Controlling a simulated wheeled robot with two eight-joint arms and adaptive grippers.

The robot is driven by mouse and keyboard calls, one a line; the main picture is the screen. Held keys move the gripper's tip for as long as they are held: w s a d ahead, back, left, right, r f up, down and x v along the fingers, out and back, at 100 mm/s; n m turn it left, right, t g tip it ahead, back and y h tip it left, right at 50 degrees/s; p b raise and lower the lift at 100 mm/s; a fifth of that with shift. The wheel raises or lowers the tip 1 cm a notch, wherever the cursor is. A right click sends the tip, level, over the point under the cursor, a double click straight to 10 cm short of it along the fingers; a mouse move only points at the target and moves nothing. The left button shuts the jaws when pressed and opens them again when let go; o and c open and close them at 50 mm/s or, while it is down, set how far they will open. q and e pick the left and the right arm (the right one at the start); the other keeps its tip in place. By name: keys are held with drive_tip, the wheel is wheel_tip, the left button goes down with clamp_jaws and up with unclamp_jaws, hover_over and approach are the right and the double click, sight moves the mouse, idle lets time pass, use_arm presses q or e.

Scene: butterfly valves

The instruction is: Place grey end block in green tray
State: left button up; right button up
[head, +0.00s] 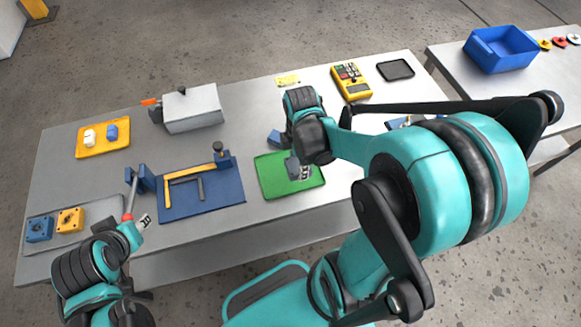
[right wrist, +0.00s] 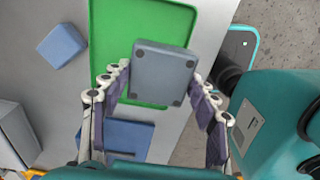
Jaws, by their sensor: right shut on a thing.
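The grey end block (right wrist: 162,72) is a square plate with dark corner spots, held between the fingers of my right gripper (right wrist: 160,90) in the right wrist view. The gripper is shut on it. In the head view my right gripper (head: 298,168) is over the green tray (head: 268,178), and the block is mostly hidden by it. The tray also shows behind the block in the right wrist view (right wrist: 112,40). I cannot tell whether the block touches the tray. My left gripper (head: 140,222) is at the table's front left; its fingers are unclear.
A blue fixture with a yellow bracket (head: 190,172) stands left of the tray. A blue block (right wrist: 62,46) lies beside the tray. A grey box-like vise (head: 192,108), a yellow tray (head: 104,138) and a yellow meter (head: 351,80) stand further back. A blue bin (head: 502,50) is on another table.

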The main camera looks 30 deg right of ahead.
sight(289, 158)
drive_tip(key=w+f, duration=0.1)
drive_tip(key=w, duration=0.1)
drive_tip(key=w+f+b, duration=0.1)
drive_tip(key=w, duration=0.1)
drive_tip(key=shift+w+a+f, duration=0.1)
drive_tip(key=shift+a+f, duration=0.25)
drive_tip(key=shift+a, duration=0.05)
wheel_tip(289, 158, down, 3)
drive_tip(key=shift+f+b, duration=0.1)
drive_tip(key=shift+b, duration=0.7)
drive_tip(key=shift+f, duration=0.4)
drive_tip(key=shift+r, duration=0.1)
drive_tip(key=shift+f, duration=0.2)
drive_tip(key=o, duration=1.5)
